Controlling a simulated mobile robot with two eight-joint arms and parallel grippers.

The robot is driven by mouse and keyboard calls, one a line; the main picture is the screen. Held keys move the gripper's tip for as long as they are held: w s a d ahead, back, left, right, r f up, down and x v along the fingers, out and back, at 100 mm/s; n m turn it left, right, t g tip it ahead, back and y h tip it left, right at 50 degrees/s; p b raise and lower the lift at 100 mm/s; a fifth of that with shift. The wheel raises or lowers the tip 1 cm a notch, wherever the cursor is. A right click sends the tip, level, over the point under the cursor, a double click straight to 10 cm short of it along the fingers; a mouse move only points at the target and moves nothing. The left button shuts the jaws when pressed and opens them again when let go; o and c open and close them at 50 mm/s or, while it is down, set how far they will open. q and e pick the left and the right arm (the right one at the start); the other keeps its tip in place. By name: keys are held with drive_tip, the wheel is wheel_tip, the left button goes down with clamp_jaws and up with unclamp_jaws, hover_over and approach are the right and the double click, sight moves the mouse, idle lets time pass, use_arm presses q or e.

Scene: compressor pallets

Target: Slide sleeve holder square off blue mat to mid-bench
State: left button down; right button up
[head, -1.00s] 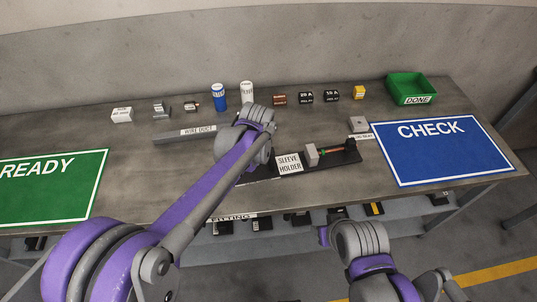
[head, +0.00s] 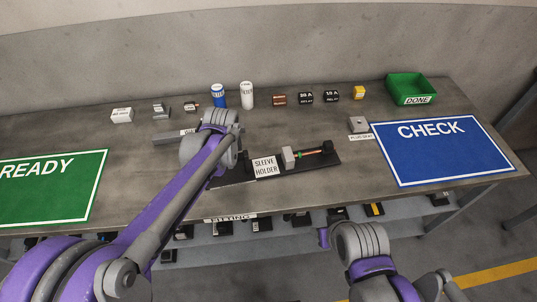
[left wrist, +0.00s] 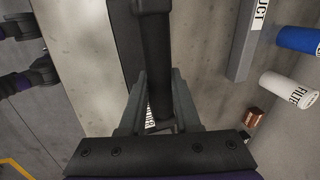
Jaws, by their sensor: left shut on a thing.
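The sleeve holder (head: 326,159) is a long black base with a white label, a grey block and a thin orange and green piece on top. It lies flat on the bench, left of the blue CHECK mat (head: 432,172) and apart from it. In the left wrist view my left gripper (left wrist: 158,74) is shut on a black upright part of the holder (left wrist: 153,35). In the head view my left wrist hides the grip and the holder's left end.
A grey wire duct (head: 168,138) lies just behind and left of my left wrist. Small parts, a blue can (head: 218,96) and a white filter (head: 247,95) line the back. Free bench lies toward the green READY mat (head: 52,187).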

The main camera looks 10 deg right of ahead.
use_arm(q)
drive_tip(key=shift+a+f, duration=0.15)
drive_tip(key=shift+f, duration=0.05)
drive_tip(key=c, duration=1)
unclamp_jaws()
drive_tip(key=o, duration=0.5)
drive_tip(key=shift+c, duration=0.2)
drive_tip(key=shift+r, duration=0.1)
drive_tip(key=v, duration=1.2)
drive_tip(key=s+a+f+n, duration=0.2)
drive_tip(key=s+a+n, duration=0.2)
drive_tip(key=s, duration=0.3)
drive_tip(key=s+a+f+n+t+p, duration=0.1)
drive_tip(key=s+a+f+n, duration=0.2)
drive_tip(key=s+n, duration=0.4)
drive_tip(key=s+a+f+n+t+p, duration=0.1)
drive_tip(key=s+a+f+n, duration=0.2)
drive_tip(key=s+a+n, duration=0.2)
drive_tip(key=s, duration=0.3)
drive_tip(key=shift+a+n, duration=0.2)
drive_tip(key=shift+n, duration=0.2)
